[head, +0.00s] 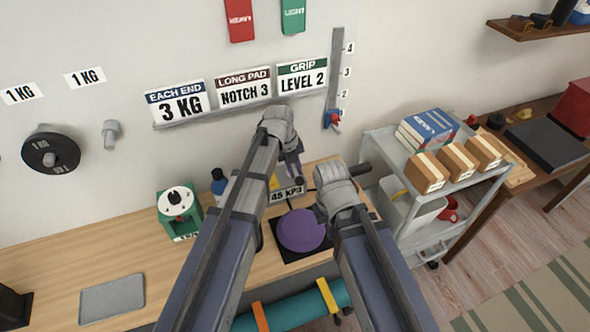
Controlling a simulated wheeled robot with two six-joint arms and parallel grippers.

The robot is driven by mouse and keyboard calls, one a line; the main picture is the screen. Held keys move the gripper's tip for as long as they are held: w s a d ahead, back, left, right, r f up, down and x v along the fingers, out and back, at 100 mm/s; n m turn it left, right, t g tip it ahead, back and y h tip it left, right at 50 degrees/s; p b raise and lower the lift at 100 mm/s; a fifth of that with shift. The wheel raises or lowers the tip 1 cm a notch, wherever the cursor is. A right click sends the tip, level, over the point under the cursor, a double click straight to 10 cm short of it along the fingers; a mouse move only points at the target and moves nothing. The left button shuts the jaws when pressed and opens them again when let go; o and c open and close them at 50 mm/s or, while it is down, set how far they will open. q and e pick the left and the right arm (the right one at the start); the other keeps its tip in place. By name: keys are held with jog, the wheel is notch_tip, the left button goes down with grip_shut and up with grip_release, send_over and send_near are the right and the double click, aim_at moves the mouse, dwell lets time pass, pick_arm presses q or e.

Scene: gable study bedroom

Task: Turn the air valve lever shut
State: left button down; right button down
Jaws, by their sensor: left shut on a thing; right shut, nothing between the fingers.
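My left gripper (297,176) points down behind a small sign reading about 45 kPa (287,194), at the back of the wooden bench. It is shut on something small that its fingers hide. I cannot make out the air valve lever clearly; a small yellow piece (273,183) shows just left of the fingers, partly behind my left arm. A purple domed cushion (302,230) sits on a black square base (287,252) in front of the sign. My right gripper (360,169) is shut and empty, raised right of the sign, pointing toward the grey trolley.
A green box with a round dial (180,208) and a blue-capped bottle (218,182) stand left of my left arm. A grey trolley (408,236) with several boxes stands close on the right. The bench's left part is mostly clear around a grey tray (112,298).

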pick_arm(q)
jog(key=c, duration=0.8)
grip_release()
jog(key=shift+c, duration=0.2)
jog(key=shift+r, duration=0.1)
notch_tip(320, 180, up, 7)
jog(key=a+p, duration=0.1)
jog(key=p, duration=0.6)
jog(key=shift+s+a+r+p, duration=0.2)
jog(key=shift+s+a+p, duration=0.05)
jog(key=shift+s+p, duration=0.1)
